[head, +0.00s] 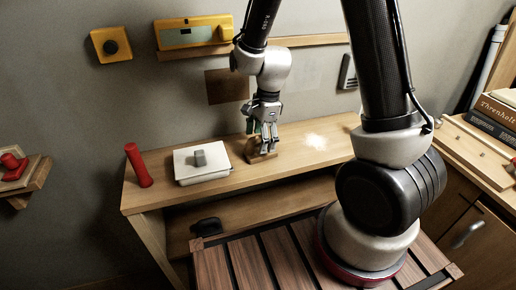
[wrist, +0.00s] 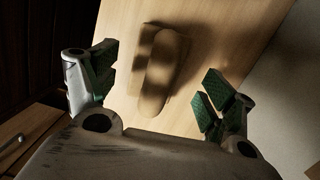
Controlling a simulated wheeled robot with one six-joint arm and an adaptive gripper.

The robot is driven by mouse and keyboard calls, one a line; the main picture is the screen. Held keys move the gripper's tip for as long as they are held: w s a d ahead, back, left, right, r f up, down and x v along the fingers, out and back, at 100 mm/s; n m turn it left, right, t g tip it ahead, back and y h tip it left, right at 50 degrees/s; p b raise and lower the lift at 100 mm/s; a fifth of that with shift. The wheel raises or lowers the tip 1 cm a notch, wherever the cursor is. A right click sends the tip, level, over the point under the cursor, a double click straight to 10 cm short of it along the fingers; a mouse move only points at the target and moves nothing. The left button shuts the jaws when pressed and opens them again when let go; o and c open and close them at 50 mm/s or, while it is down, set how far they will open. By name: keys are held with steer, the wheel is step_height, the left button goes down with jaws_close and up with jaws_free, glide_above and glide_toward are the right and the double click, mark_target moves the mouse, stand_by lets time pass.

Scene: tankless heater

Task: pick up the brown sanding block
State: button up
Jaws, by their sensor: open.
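The brown sanding block (head: 262,155) lies on the wooden bench top. It shows in the wrist view (wrist: 160,75) as a brown base with a long rounded grip on top, between and beyond my fingers. My gripper (head: 264,138) is over the block in the head view, pointing down and partly covering it. In the wrist view my gripper (wrist: 160,90) is open, with green pads on either side and nothing held between them. Whether the fingertips are level with the block is hard to tell.
A white box with a grey knob (head: 202,166) and a red cylinder (head: 139,166) stand left of the block on the bench (head: 315,162). Yellow devices (head: 185,36) hang on the wall behind. Books (head: 497,108) lie at the right. The bench right of the block is clear.

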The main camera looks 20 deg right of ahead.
steer(key=f, duration=0.3)
steer(key=shift+s+a+f, duration=0.15)
steer(key=shift+a+f, duration=0.1)
steer(key=shift+a, duration=0.1)
steer(key=shift+c, duration=0.5)
steer(key=c, duration=1.1)
step_height(320, 180, up, 10)
steer(key=shift+r, duration=0.1)
steer(key=o, duration=0.4)
steer(key=shift+c, duration=0.9)
